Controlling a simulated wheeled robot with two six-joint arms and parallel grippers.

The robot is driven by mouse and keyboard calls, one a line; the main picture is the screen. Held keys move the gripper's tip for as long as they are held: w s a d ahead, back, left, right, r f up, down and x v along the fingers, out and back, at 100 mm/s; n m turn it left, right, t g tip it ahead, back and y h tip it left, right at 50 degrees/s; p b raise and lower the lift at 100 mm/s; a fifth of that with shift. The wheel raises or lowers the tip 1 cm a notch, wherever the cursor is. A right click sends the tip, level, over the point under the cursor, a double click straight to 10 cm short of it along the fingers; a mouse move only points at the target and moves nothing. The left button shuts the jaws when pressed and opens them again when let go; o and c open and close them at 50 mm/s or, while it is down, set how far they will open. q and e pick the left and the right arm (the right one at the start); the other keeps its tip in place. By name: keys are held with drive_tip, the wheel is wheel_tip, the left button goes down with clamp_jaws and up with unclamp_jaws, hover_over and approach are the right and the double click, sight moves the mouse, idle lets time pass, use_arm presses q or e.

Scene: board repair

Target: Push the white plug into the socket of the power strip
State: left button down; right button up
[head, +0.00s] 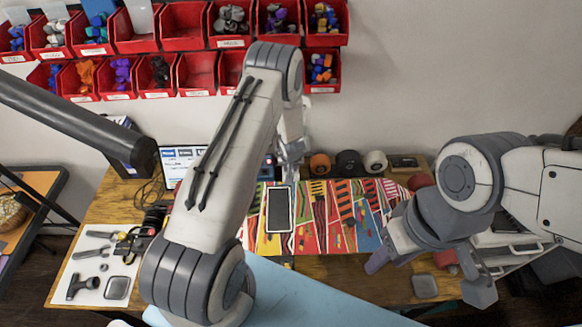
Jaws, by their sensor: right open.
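I cannot make out the white plug or the power strip for certain in the head view; my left arm covers much of the bench. My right gripper (430,277) is open, its fingers spread wide over the right part of the bench, with nothing seen between them. My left gripper (291,152) is at the far end of my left arm, near the back of the bench by the wall. It is small and partly hidden by the arm, so its fingers do not show clearly.
A dark tablet-like device (279,210) lies on a colourful patterned mat (330,240). Orange (320,164), black (347,163) and white (375,162) round things line the back. Red bins (181,32) hang on the wall. Tools lie on a white sheet (97,262) at left.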

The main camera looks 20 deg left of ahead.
use_arm(q)
drive_tip(key=shift+c, duration=1.5)
unclamp_jaws()
drive_tip(key=shift+r, duration=0.1)
drive_tip(key=shift+r+p, duration=1.3)
drive_tip(key=shift+p, duration=0.3)
drive_tip(key=shift+r, duration=0.15)
wheel_tip(320, 180, up, 6)
drive_tip(key=p, duration=0.6)
